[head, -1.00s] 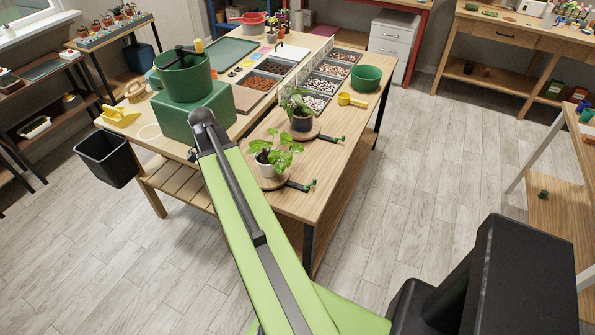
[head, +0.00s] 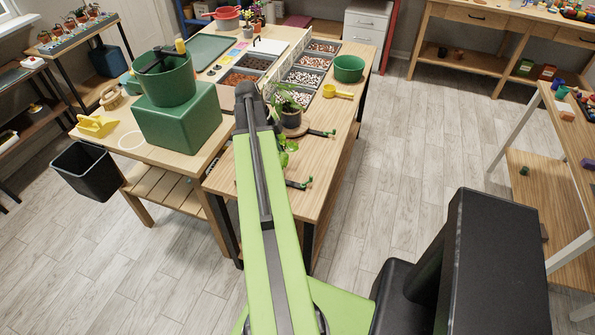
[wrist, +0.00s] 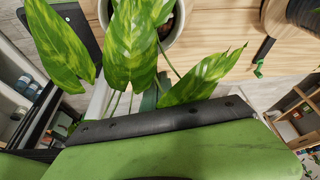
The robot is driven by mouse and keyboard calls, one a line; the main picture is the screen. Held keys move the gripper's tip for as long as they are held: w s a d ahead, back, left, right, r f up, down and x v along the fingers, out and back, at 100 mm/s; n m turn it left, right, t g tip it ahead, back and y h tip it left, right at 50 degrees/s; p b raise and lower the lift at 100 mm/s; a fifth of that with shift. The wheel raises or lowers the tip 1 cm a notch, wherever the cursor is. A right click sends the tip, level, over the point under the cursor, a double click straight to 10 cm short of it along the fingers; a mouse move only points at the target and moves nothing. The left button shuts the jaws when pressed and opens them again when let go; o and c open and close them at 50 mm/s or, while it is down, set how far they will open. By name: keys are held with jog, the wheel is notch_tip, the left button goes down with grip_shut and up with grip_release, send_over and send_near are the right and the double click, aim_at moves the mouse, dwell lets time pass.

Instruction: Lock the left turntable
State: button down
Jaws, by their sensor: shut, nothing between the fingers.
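Two wooden turntables stand on the bench's right part, each with a black lever ending in a green knob. In the head view the farther turntable (head: 293,132) holds a plant in a dark pot, and its lever (head: 322,133) points right. My arm hides most of the nearer turntable and its variegated plant (head: 288,147); its lever (head: 299,184) shows beside my arm. The wrist view shows this plant's white pot (wrist: 174,31) and large leaves (wrist: 132,50). My gripper (wrist: 165,122) is at the leaves, shut and empty; its fingertips are hard to make out.
A black bin (head: 88,172) hangs at the bench's left.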

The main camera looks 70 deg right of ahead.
jog(key=shift+s+r, duration=0.1)
jog(key=b, duration=1)
send_near(296, 182)
jog(key=x, duration=0.4)
jog(key=d+x, duration=0.1)
jog(key=x, duration=0.1)
jog(key=shift+w, duration=0.3)
jog(key=s, duration=0.2)
jog(key=shift+s+d+r+p, duration=0.25)
jog(key=shift+s+r+p, duration=0.1)
jog(key=shift+r, duration=0.05)
jog(key=shift+s+d, duration=0.2)
jog(key=shift+s, duration=0.4)
jog(key=shift+w+a+m, duration=0.1)
jog(key=shift+w+m, duration=0.05)
jog(key=shift+m, duration=0.15)
